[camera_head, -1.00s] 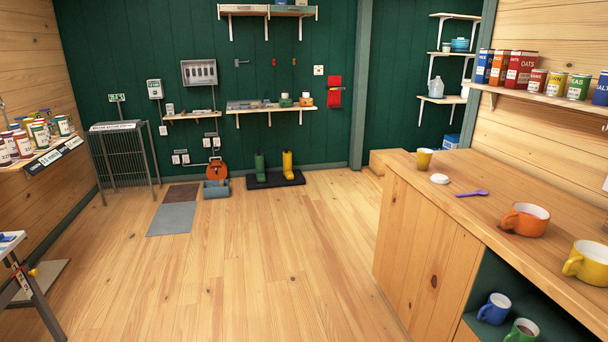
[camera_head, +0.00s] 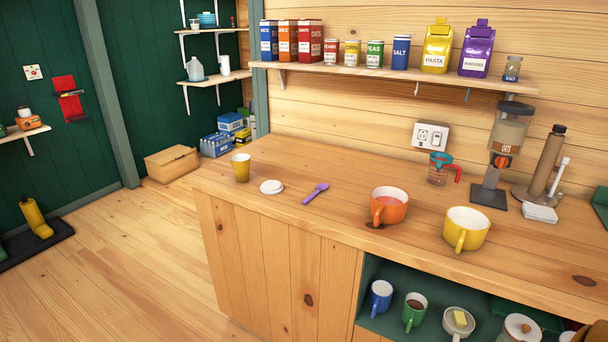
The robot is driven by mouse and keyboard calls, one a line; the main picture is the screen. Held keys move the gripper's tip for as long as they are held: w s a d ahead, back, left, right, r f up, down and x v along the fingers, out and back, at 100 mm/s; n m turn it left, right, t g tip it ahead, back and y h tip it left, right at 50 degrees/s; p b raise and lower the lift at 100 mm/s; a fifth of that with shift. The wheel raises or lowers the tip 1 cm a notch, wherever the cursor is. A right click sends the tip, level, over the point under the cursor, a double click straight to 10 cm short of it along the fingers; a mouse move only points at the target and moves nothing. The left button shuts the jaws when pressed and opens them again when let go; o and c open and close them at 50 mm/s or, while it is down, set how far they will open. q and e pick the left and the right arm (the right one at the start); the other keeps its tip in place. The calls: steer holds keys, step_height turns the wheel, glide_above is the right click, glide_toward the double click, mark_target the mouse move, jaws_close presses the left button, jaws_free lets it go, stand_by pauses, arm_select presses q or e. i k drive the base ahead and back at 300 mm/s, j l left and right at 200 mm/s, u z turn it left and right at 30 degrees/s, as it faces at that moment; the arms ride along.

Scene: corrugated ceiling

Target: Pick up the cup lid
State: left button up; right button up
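A small round white cup lid (camera_head: 271,187) lies flat on the wooden counter (camera_head: 330,222), near its left end. A yellow cup (camera_head: 241,168) stands upright just to the left of and behind the lid. A purple spoon (camera_head: 315,193) lies to the right of the lid, apart from it. Neither of my grippers shows in the head view.
An orange mug (camera_head: 389,206) and a yellow mug (camera_head: 466,229) stand farther right on the counter. A measuring jug (camera_head: 438,170) and a dispenser (camera_head: 505,140) stand at the back. A shelf (camera_head: 400,74) of boxes and tins hangs above. The floor (camera_head: 130,270) at left is clear.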

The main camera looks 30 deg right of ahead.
mark_target(270, 187)
steer(key=i+j+z, duration=0.25)
steer(key=z, duration=0.25)
steer(key=i+j+z, duration=0.35)
steer(key=z, duration=0.15)
steer(key=i+j+z, duration=0.2)
steer(key=j+z, duration=0.3)
steer(key=i+j+z, duration=0.1)
steer(key=j+z, duration=0.35)
